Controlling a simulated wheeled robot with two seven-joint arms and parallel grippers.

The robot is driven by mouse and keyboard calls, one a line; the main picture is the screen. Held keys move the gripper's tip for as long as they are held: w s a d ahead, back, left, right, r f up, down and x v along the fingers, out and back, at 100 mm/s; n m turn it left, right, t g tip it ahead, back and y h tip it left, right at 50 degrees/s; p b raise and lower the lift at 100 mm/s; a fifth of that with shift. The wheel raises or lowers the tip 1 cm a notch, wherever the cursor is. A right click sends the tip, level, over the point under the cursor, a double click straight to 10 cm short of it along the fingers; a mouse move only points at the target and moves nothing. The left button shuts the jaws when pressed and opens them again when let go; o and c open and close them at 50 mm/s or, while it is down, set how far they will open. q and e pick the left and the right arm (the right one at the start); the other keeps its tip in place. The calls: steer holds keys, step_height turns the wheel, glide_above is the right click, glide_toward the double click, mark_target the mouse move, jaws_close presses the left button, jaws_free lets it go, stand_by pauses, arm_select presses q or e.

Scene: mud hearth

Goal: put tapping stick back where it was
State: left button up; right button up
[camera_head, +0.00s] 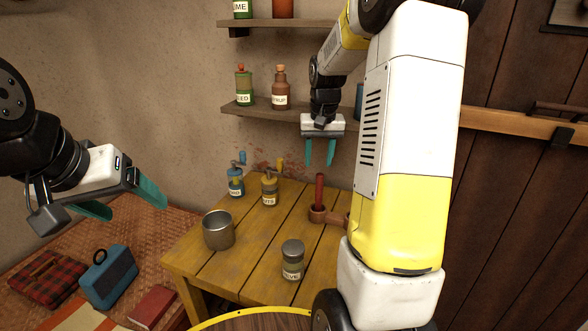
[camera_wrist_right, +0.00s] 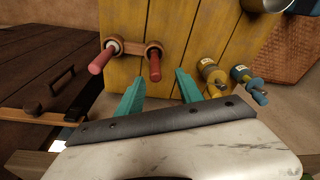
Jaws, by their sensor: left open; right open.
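Two red sticks show in the right wrist view, a left one (camera_wrist_right: 102,60) and a right one (camera_wrist_right: 154,66), each at a ring of a two-ring wooden holder (camera_wrist_right: 131,47) on the yellow table. I cannot tell which is the tapping stick. In the head view one red stick (camera_head: 319,190) stands upright in the holder (camera_head: 318,215); my right arm hides the other. My right gripper (camera_head: 320,154) is open and empty above the table's back edge, with its fingers (camera_wrist_right: 160,90) apart from the sticks. My left gripper (camera_head: 130,203) is open and empty at the left.
The yellow table (camera_head: 200,262) also bears a metal pot (camera_head: 218,232), a labelled jar (camera_head: 292,262), a blue grinder (camera_head: 236,184) and a yellow grinder (camera_head: 270,190). The lower shelf (camera_head: 255,110) with bottles is beside my right gripper. A blue box (camera_head: 108,278) lies left below.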

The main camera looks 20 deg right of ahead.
steer(key=s+a+r+n+t+y, duration=0.1)
steer(key=s+a+r, duration=0.3)
steer(key=s+r, duration=0.15)
steer(key=s+a+r+n+t, duration=0.1)
steer(key=s+a+r, duration=0.3)
steer(key=s, duration=0.3)
steer(key=s+a+n+t+y, duration=0.1)
steer(key=s+a, duration=0.4)
steer(key=s, duration=0.7)
steer(key=shift+r+t, duration=0.25)
steer(key=shift+t, duration=0.45)
